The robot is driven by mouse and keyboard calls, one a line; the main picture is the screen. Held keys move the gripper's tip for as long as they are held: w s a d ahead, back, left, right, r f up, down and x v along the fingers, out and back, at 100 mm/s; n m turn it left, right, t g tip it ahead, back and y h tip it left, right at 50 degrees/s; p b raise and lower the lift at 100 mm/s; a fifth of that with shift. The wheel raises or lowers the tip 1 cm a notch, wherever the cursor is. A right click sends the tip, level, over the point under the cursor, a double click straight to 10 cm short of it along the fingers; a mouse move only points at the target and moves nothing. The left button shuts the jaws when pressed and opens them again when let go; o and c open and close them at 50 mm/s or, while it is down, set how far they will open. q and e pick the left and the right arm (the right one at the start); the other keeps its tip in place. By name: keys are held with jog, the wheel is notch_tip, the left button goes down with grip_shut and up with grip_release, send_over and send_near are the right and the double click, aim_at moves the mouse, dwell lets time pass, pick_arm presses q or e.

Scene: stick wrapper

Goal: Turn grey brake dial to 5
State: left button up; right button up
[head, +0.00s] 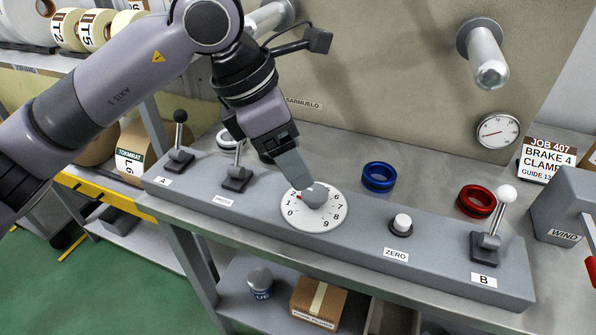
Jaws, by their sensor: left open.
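The grey brake dial (316,197) is a round grey knob on a white numbered plate (312,222), set in the long grey control panel. My gripper hides the numerals at the top. A small reddish mark seems to show at the knob's left side, near 1. My left gripper (302,184) points down at the dial, its fingers at the knob's upper left. It is open; whether it touches the knob I cannot tell. My right gripper is not in view.
On the panel, levers (179,146) and (235,170) stand left, a white ZERO button (401,225) and lever B (491,228) right. Blue (379,177) and red (477,201) rings lie behind. A peg (486,62) juts from the backboard.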

aim_at(314, 192)
pick_arm(q)
jog(key=shift+x, duration=3.55)
jog(key=c, duration=1)
